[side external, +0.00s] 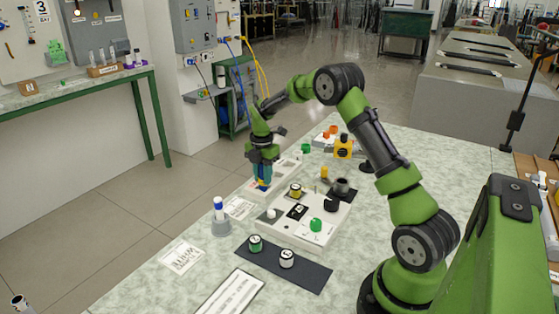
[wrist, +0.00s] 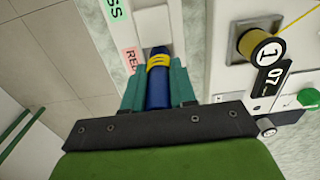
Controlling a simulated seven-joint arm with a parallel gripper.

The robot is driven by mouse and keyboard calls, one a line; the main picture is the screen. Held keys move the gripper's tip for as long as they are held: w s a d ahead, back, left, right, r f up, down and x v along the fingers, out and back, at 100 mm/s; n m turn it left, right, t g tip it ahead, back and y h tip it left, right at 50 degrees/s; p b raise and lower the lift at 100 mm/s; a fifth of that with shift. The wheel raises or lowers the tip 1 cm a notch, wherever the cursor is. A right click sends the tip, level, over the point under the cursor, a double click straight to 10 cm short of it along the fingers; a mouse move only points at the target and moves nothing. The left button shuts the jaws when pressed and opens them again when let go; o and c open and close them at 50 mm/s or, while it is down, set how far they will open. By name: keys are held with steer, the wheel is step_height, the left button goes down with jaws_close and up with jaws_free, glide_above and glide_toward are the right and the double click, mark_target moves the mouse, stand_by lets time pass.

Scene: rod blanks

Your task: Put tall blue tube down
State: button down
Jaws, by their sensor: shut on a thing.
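My gripper (side external: 263,174) is over the narrow white tray (side external: 284,173) in the side external view. In the wrist view its teal fingers (wrist: 158,84) are shut on a dark blue tube (wrist: 158,92) with yellow bands near its far end. The tube also shows below the fingers in the side external view (side external: 263,183). Its lower end is at or just above the tray; I cannot tell whether it touches. In the wrist view the tray has a green label and a pink label (wrist: 131,60) beside the tube.
A larger white board (side external: 305,229) with a yellow-banded spool, black parts and a green knob is close to the right. A grey holder (side external: 220,227) with a white-and-blue tube stands at front left. A dark mat (side external: 270,262) with two round pieces lies in front.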

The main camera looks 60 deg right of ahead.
steer(key=c, duration=0.9)
jaws_free()
steer(key=shift+f, duration=0.15)
step_height(320, 180, up, 12)
steer(key=shift+f, duration=0.1)
steer(key=s+a+r+m+t, duration=0.3)
steer(key=s+a+r+m, duration=0.6)
steer(key=a, duration=0.4)
steer(key=s+a+m+t, duration=0.1)
steer(key=s+a+m, duration=0.2)
steer(key=s+m, duration=0.1)
steer(key=s+a+m+t+y, duration=0.1)
steer(key=s+a+m, duration=0.3)
steer(key=s, duration=0.1)
steer(key=s+a+m+t+y, duration=0.1)
steer(key=s+a+m+t, duration=0.1)
steer(key=s+m, duration=0.3)
steer(key=shift+s+a+f, duration=0.25)
steer(key=shift+a+f, duration=0.1)
steer(key=shift+a, duration=0.3)
